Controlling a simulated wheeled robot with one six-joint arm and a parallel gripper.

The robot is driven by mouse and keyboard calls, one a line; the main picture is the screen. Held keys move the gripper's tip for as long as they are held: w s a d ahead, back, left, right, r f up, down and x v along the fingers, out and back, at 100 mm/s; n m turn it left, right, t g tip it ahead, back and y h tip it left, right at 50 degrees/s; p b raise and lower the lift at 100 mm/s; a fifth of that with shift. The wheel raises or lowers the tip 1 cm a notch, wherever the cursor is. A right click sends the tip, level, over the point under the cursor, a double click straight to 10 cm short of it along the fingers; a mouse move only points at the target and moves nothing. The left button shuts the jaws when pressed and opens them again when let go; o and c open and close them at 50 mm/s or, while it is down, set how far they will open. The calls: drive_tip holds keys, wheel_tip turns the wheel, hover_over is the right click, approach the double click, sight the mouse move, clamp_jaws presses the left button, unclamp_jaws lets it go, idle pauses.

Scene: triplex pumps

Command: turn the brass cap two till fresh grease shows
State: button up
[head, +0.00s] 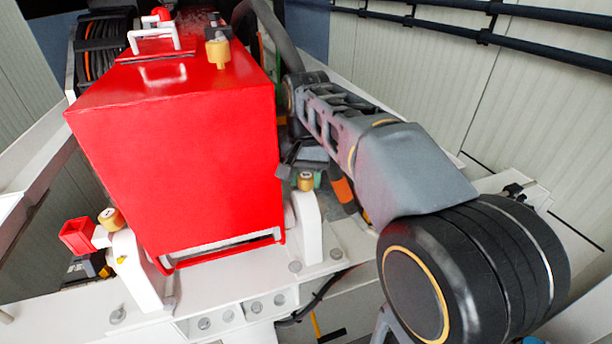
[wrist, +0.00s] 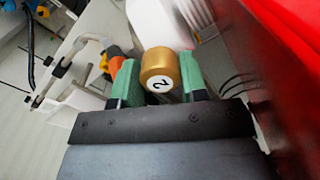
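The brass cap two (wrist: 159,68), gold with a white top marked 2, shows in the wrist view between the two green fingers of my gripper (wrist: 160,84). The 2 lies on its side. The fingers stand close on both sides of the cap; I cannot tell whether both touch it. In the head view the cap (head: 306,181) sits on a white post right of the red housing, with my gripper (head: 314,176) beside it and partly hidden. No grease can be made out at the cap.
The red housing (head: 180,170) stands close beside the cap. Other brass caps are on its top (head: 217,52) and at its lower left (head: 111,219), near a red square part (head: 76,236). Dark rails (head: 480,35) run along the wall at upper right.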

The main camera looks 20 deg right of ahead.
sight(306, 175)
drive_tip(key=o, duration=0.4)
drive_tip(key=shift+r, duration=0.1)
wheel_tip(306, 175, up, 14)
drive_tip(key=shift+f+p, duration=0.15)
drive_tip(key=shift+p, duration=0.35)
